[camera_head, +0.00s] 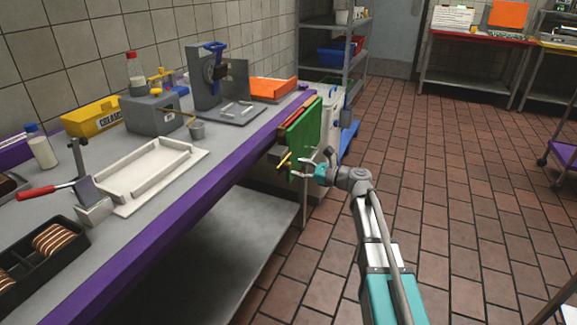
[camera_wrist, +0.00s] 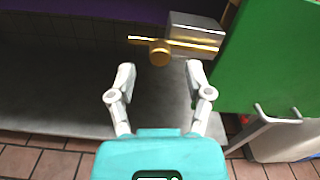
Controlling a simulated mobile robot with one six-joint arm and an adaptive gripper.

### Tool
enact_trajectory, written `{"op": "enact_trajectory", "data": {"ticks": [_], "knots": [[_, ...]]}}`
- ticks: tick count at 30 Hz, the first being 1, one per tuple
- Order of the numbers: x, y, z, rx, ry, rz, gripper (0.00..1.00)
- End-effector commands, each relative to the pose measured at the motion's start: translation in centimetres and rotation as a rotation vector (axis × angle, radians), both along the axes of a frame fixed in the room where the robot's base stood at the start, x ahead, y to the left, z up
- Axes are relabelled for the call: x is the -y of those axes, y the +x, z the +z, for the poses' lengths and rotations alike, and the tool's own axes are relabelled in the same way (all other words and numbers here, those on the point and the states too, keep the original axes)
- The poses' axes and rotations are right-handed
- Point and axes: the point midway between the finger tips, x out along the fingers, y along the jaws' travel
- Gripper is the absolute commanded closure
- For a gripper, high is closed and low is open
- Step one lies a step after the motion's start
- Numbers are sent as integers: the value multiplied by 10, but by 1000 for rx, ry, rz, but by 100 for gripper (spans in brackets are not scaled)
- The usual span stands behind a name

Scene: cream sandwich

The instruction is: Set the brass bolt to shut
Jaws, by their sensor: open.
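The brass bolt (camera_wrist: 185,43) shows in the wrist view as a bar with a round knob, lying across a grey metal block. In the head view it is a small brass piece (camera_head: 284,160) low beside the green panel (camera_head: 304,130) at the counter's end. My gripper (camera_wrist: 161,72) is open and empty. Its two fingers stand apart, with the knob just beyond and between the fingertips in the picture. I see no contact. In the head view my gripper (camera_head: 304,164) is close to the green panel's lower edge. I cannot tell whether the bolt is shut.
The green panel (camera_wrist: 270,55) stands close on the right in the wrist view, with a metal handle below it. The purple-edged counter (camera_head: 185,185) holds a white tray (camera_head: 140,180) and a grey machine (camera_head: 213,85). Open tiled floor (camera_head: 465,200) lies to the right.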

Motion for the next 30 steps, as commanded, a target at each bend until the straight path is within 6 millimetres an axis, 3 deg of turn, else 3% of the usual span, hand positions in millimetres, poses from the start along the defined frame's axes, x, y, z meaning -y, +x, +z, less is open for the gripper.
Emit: {"op": "enact_trajectory", "data": {"ticks": [9, 22, 30], "knots": [[-32, 12, 0, 0, 0, 0, 35], [-37, 13, 0, 0, 0, 0, 35], [-37, 13, 0, 0, 0, 0, 83]]}}
